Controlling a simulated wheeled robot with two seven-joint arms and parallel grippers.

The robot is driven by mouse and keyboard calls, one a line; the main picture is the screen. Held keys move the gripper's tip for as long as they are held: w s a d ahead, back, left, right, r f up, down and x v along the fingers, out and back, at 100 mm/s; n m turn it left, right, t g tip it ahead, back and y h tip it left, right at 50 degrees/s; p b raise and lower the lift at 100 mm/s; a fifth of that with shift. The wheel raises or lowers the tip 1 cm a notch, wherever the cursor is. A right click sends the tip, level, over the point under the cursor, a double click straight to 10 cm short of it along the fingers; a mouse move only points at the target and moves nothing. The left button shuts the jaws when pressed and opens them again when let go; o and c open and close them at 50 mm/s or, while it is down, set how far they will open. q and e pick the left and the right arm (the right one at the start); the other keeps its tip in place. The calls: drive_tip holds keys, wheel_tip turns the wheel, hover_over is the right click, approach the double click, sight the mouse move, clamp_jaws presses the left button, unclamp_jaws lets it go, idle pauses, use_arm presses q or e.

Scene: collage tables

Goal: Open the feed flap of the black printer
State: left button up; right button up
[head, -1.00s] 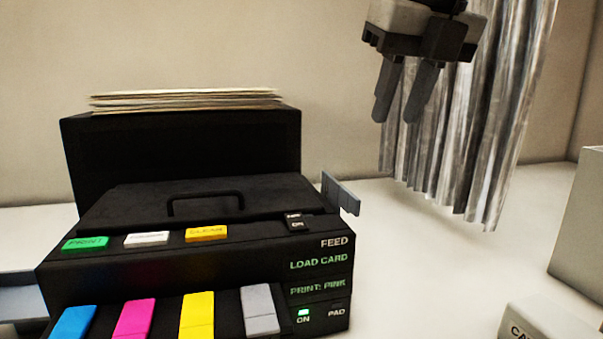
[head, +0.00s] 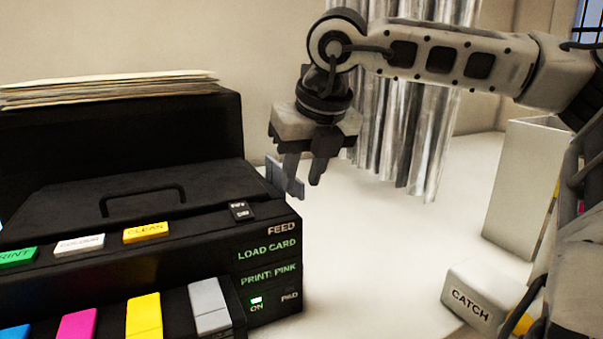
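The black printer (head: 110,245) fills the left side of the head view. Its sloping top flap (head: 75,205) lies down and carries a black bar handle (head: 143,198). A grey lever (head: 277,175) sticks out at the printer's right side. My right gripper (head: 304,177) points down beside that lever, its two fingers a little apart with a gap between them. The fingers overlap the lever's right end in the picture; I cannot tell whether they touch it. My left gripper is out of view.
Sheets of paper (head: 100,88) lie on the printer's back part. Coloured buttons and keys line its front. A box marked CATCH (head: 478,298) and a pale upright panel (head: 520,185) stand at right. A silvery curtain (head: 405,130) hangs behind. The white tabletop (head: 370,250) between is clear.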

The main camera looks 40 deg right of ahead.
drive_tip(key=shift+w+f, duration=0.25)
drive_tip(key=shift+f, duration=0.35)
clamp_jaws()
drive_tip(key=shift+d, duration=0.1)
